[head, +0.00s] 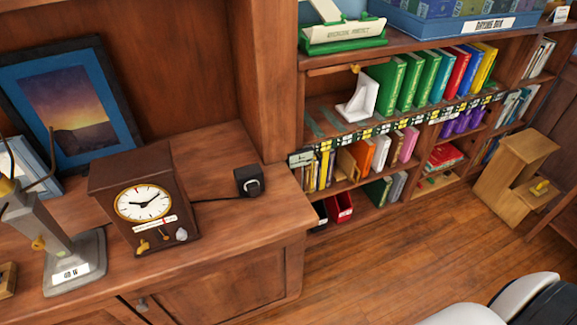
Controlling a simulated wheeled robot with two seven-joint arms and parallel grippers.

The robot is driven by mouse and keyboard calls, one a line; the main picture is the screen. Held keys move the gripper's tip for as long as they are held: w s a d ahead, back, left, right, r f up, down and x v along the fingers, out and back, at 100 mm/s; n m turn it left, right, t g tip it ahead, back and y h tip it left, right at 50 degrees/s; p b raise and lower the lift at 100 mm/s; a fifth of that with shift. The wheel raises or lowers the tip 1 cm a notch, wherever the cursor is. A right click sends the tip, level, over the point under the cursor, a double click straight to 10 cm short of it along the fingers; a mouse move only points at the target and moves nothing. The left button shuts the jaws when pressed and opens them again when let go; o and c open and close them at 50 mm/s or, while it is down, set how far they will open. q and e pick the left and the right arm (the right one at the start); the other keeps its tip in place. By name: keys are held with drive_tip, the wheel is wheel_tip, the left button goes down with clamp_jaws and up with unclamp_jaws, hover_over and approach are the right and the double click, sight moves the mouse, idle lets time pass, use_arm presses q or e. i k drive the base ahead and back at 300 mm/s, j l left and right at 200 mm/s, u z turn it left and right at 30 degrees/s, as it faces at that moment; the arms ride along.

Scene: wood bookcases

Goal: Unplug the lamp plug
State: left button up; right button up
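A small black block with a round, pale-ringed face (249,182) sits on the wooden cabinet top, right of the clock. A thin dark cord (212,199) runs from it leftward to the clock and is lost there. I cannot tell whether this block is the plug, a socket, or both joined. A grey lamp-like stand (75,262) with a "40 W" label is at the far left, partly cut off by the frame. Neither of my grippers is in view.
A brown clock (143,204) stands between the stand and the black block. A framed sunset picture (70,105) leans behind. The cabinet top right of the block is clear. Bookshelves (372,128) and a wooden step-shaped piece (513,178) are to the right.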

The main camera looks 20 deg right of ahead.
sight(254, 189)
drive_tip(key=l, duration=0.75)
drive_tip(key=i+l, duration=0.1)
drive_tip(key=l, duration=0.65)
